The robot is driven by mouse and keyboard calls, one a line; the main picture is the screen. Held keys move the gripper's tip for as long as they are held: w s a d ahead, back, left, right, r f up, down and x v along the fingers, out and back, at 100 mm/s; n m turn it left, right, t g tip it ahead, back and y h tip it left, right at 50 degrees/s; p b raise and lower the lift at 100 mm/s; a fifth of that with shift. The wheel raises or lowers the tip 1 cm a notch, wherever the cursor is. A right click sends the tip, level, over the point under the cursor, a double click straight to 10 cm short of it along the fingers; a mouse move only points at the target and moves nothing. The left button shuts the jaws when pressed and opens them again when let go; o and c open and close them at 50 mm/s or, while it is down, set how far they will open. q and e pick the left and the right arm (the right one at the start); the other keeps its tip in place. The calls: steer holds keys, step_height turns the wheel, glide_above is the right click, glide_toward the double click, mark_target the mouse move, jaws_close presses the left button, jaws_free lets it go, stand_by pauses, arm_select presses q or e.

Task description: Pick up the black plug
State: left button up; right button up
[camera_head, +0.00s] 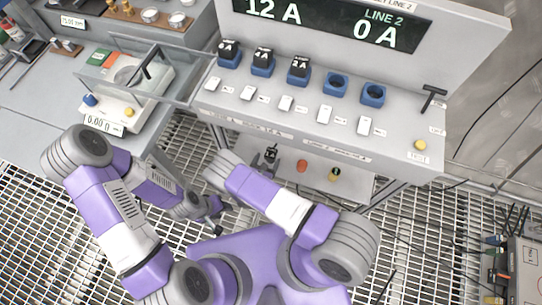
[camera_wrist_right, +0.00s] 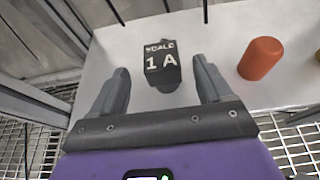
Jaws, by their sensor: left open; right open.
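The black plug (camera_wrist_right: 161,66), marked "SCALE 1 A", stands on a pale lower shelf in the right wrist view. It also shows as a small dark shape on that shelf in the head view (camera_head: 270,155). My right gripper (camera_wrist_right: 162,80) is open, with one finger on either side of the plug's near end; no contact shows. My left gripper (camera_head: 218,208) is open and empty above the floor grating, left of the right forearm.
The grey panel (camera_head: 260,118) above holds several black plugs, blue sockets and white switches. A scale (camera_head: 130,85) stands left. Grating surrounds my base.

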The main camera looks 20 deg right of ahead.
mark_target(270, 156)
steer(key=b+x, duration=0.1)
steer(key=x, duration=0.3)
steer(key=shift+s, duration=0.15)
steer(key=c, duration=1.1)
steer(key=shift+r, duration=0.15)
